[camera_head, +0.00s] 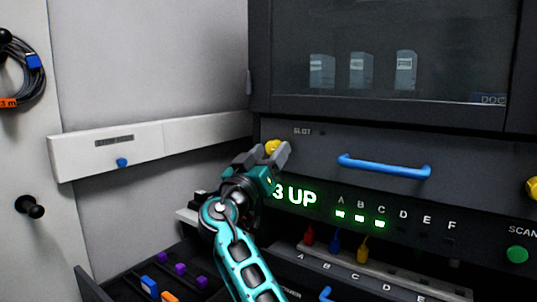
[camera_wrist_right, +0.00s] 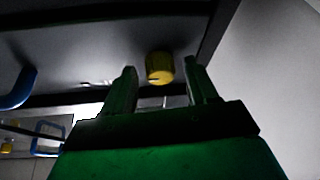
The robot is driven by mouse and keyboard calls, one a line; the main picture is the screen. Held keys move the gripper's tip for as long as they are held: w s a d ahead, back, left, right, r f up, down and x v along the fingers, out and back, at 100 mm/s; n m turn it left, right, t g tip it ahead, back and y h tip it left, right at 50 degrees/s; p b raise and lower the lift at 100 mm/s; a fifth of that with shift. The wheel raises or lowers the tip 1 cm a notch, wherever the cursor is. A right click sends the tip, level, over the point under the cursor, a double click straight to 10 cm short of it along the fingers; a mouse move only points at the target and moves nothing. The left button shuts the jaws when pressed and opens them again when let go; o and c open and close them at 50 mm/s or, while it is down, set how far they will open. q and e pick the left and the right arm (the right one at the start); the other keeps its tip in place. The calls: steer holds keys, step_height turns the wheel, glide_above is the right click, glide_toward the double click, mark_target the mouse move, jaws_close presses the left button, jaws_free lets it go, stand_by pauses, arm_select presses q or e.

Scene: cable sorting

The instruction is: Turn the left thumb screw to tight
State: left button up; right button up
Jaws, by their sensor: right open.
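The left thumb screw (camera_head: 271,147) is a yellow knob at the left end of the dark drawer front, partly hidden by my gripper in the head view. In the right wrist view the yellow knob (camera_wrist_right: 159,68) shows between the fingertips, a dark line on its near rim. My right gripper (camera_head: 276,155) is open with its fingers at the knob. In the wrist view the right gripper (camera_wrist_right: 162,82) has a finger on each side of the knob, with visible gaps. A second yellow thumb screw (camera_head: 532,188) is at the right picture edge. My left gripper is not in view.
A blue handle (camera_head: 384,166) is on the drawer front. Below it, a green display (camera_head: 296,196) reads "3 UP", with lights under A, B and C. Red, blue and yellow plugs (camera_head: 335,241) stand below. An open drawer (camera_head: 95,287) with coloured connectors lies at the lower left.

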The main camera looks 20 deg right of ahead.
steer(key=shift+c, duration=0.3)
steer(key=c, duration=1)
